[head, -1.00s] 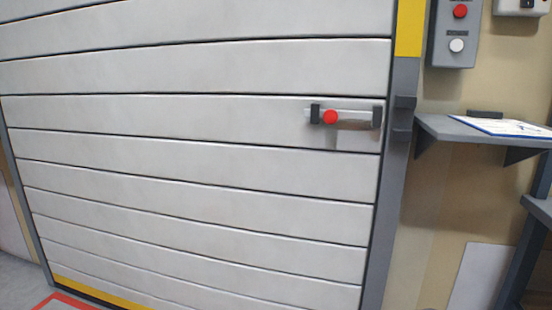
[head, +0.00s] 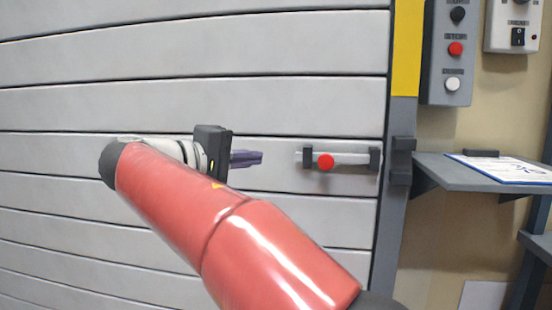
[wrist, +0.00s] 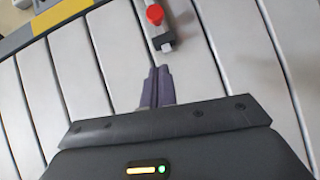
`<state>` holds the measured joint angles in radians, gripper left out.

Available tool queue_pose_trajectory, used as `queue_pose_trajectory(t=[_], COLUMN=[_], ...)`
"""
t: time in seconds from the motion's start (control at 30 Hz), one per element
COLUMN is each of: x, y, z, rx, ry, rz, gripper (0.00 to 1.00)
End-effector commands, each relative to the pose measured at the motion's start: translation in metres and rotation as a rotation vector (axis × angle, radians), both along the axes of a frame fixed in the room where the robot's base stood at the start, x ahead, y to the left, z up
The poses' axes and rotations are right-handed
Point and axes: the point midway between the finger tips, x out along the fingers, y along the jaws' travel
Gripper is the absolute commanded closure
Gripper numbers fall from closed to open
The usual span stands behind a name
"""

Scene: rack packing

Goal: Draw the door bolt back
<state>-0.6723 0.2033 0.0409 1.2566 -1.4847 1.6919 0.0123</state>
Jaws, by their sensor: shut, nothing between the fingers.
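The door bolt (head: 345,158) is a light metal bar with a red knob (head: 325,162), held in dark brackets on the white slatted door (head: 90,100). Its right end lies by the dark catch on the grey door post. My gripper (head: 261,158) is shut and empty, left of the bolt and apart from it, with its fingers pointing right. In the wrist view the shut fingers (wrist: 157,72) point toward the near end of the bolt, and the red knob (wrist: 155,14) is beyond them at the top.
A grey post with a yellow top (head: 407,45) edges the door on the right. A grey shelf (head: 465,178) with a clipboard (head: 505,168) juts out beyond it. A button box (head: 447,85) hangs above the shelf. The door face around the bolt is clear.

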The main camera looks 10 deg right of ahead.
Motion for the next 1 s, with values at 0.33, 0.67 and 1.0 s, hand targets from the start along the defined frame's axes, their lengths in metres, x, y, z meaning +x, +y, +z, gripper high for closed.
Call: queue_pose_trajectory(t=[0.33,0.67,1.0], x=[0.038,0.045,0.044], y=[-0.059,-0.107,-0.115], z=[-0.008,-0.015,-0.017], rx=[0.001,0.002,0.002], ry=[0.003,0.002,0.003], rz=[-0.005,-0.003,-0.001], gripper=[1.00,1.00,1.00])
